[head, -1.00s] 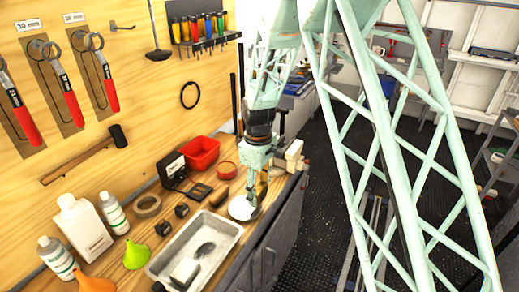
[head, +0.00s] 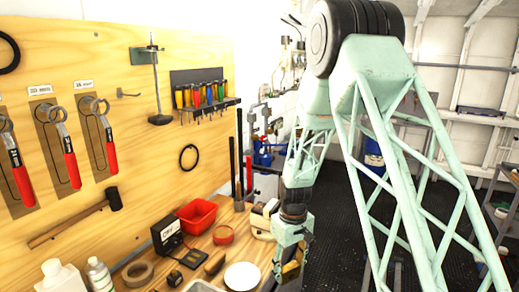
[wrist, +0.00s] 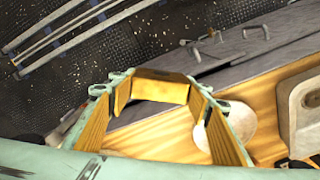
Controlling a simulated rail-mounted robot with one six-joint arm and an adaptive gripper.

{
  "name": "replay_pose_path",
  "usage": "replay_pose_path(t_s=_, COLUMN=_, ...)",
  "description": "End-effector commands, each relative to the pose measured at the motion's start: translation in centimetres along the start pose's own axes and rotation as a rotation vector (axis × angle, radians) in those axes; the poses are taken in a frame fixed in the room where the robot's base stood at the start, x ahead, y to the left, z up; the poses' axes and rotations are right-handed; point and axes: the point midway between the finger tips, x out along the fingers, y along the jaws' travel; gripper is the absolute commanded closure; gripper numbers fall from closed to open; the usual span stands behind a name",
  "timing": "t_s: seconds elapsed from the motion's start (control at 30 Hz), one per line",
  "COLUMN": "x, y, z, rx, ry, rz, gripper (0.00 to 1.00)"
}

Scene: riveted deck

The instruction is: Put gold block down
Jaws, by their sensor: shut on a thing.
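The gold block (head: 291,270) is between the fingertips of my gripper (head: 288,262), held near the bench's front edge, right of the white plate. In the wrist view the block (wrist: 160,90) spans the gap between the two fingers at the tips. My gripper (wrist: 158,92) is shut on it. The white plate (head: 242,276) lies on the wooden bench; in the wrist view the plate (wrist: 225,138) is partly hidden by the right finger. I cannot tell the block's exact height above the bench.
A metal tray (wrist: 308,105) is right of the plate in the wrist view. The dark floor (head: 345,195) lies beyond the bench edge.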

Motion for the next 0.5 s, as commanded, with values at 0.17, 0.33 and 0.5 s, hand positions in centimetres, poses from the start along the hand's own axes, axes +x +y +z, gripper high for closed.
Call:
replay_pose_path(t_s=0.17, x=1.4, y=2.8, z=2.5, rx=0.174, ry=-0.001, rz=0.0, gripper=0.72)
replay_pose_path(t_s=0.33, x=2.6, y=5.1, z=4.8, rx=0.335, ry=-0.001, rz=0.0, gripper=0.72)
replay_pose_path(t_s=0.5, x=3.4, y=6.7, z=6.6, rx=0.454, ry=-0.001, rz=0.0, gripper=0.72)
